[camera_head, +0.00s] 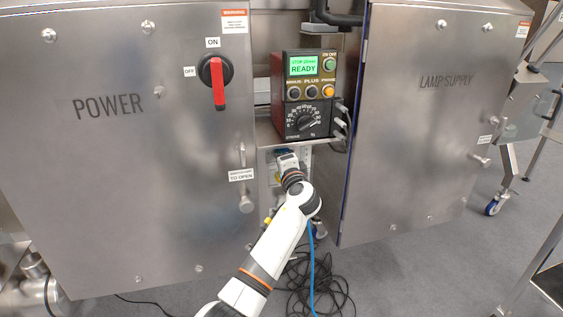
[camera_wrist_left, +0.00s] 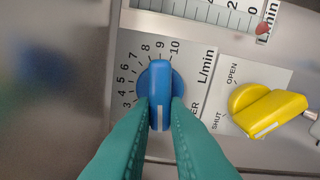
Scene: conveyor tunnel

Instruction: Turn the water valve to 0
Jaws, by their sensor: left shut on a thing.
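The water valve is a blue knob (camera_wrist_left: 159,75) on a white dial plate (camera_wrist_left: 131,60) marked L/min, with the numbers 3 to 10 showing. Its grip bar stands upright in the left wrist view, with a white mark at its lower end. The teal fingers of my left gripper (camera_wrist_left: 160,118) are shut on the bar, one on each side. The lower numbers, including 0, are hidden behind the fingers. In the head view my left gripper (camera_head: 287,160) reaches into the gap between the cabinets, and the valve is mostly hidden there. My right gripper is not in view.
A yellow OPEN/SHUT knob (camera_wrist_left: 267,111) sits close to the right of the valve. A flow scale (camera_wrist_left: 215,12) is above it. The POWER cabinet (camera_head: 120,170) and LAMP SUPPLY cabinet (camera_head: 420,140) flank the gap. A control box (camera_head: 305,95) stands above my gripper; cables (camera_head: 318,290) lie below.

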